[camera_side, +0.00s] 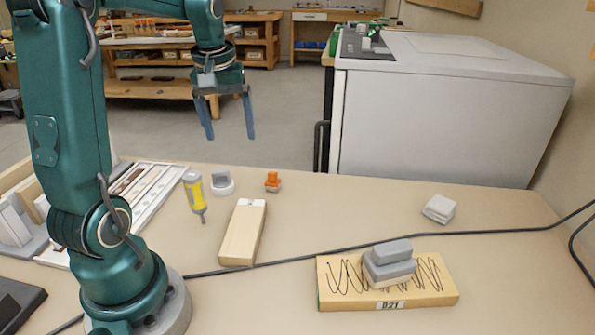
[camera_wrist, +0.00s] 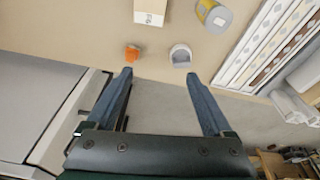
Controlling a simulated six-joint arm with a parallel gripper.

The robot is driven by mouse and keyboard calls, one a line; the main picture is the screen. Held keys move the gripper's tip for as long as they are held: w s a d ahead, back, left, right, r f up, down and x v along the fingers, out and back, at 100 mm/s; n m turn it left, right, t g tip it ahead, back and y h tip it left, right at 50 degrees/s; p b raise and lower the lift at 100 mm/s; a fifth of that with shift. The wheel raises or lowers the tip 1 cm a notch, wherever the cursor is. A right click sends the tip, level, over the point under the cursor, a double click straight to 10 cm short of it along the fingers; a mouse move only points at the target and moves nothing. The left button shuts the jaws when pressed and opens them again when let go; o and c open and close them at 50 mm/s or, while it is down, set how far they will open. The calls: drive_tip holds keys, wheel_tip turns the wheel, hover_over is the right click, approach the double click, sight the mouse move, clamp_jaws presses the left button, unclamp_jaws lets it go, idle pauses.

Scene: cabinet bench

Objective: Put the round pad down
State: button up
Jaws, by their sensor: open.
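The round pad (camera_side: 222,184) appears to be the pale round disc with a grey block-like top, standing on the bench left of a small orange object. It also shows in the wrist view (camera_wrist: 180,56), beyond my fingertips and slightly to the right. My gripper (camera_side: 230,136) hangs above the far edge of the bench with its fingers pointing down, apart and empty. In the wrist view my gripper (camera_wrist: 158,73) has clear space between its blue fingers. Nothing touches the pad.
An orange piece (camera_side: 272,181), yellow bottle (camera_side: 194,192) and pale wooden block (camera_side: 243,232) stand nearby. A scribbled board (camera_side: 432,290) bears a grey block (camera_side: 391,252). A black cable (camera_side: 330,253) crosses the bench. A tray (camera_side: 150,182) is left.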

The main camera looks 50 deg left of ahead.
drive_tip(key=s+d+m+t, duration=0.1)
drive_tip(key=s+d+m, duration=0.2)
drive_tip(key=d, duration=0.3)
drive_tip(key=s+d+m+t+h, duration=0.1)
drive_tip(key=s+d+m, duration=0.2)
drive_tip(key=d, duration=0.4)
drive_tip(key=s+d+f+m+t, duration=0.1)
drive_tip(key=s+d+m+t, duration=0.1)
drive_tip(key=d, duration=0.4)
drive_tip(key=s+m, duration=0.1)
drive_tip(key=m, duration=0.1)
drive_tip(key=shift+d+m+h, duration=0.25)
drive_tip(key=shift+m+h, duration=0.15)
